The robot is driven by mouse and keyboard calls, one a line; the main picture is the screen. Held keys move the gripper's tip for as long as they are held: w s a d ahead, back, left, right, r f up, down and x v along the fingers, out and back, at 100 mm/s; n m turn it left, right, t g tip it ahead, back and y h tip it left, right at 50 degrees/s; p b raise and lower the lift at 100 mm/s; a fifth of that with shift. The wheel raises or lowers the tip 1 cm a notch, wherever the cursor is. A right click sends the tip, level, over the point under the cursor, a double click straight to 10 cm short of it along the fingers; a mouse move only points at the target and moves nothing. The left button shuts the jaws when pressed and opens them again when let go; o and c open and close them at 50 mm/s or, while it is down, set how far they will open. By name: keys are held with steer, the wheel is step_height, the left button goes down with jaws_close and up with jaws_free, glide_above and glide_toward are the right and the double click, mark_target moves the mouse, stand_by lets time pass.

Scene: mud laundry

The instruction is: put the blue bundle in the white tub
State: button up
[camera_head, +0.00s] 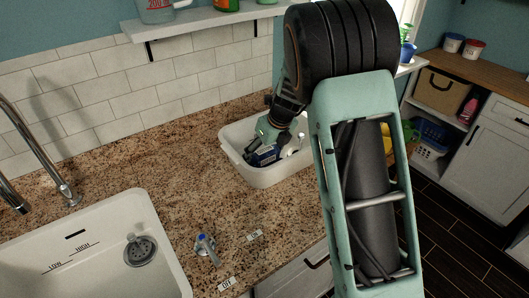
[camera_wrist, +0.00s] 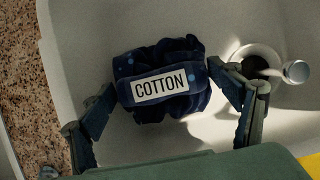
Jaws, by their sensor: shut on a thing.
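The blue bundle (camera_wrist: 160,106) is dark blue cloth with a white "COTTON" label, seen in the wrist view between the two fingers of my gripper (camera_wrist: 166,92). The fingers press on its left and right sides. In the head view the bundle (camera_head: 262,157) is inside the outline of the white tub (camera_head: 263,177), below my gripper (camera_head: 268,143). The tub's pale floor and walls surround the bundle in the wrist view. I cannot tell whether the bundle touches the tub's floor. My arm hides the tub's right side in the head view.
The tub stands on a brown granite counter (camera_head: 160,165). A white sink (camera_head: 95,250) with a tap is at the left. A small blue-and-white object (camera_head: 206,246) lies near the counter's front. A round metal-and-white part (camera_wrist: 262,62) is inside the tub, right of the bundle.

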steer(key=o, duration=0.9)
steer(key=v, duration=1.2)
steer(key=shift+r, duration=0.15)
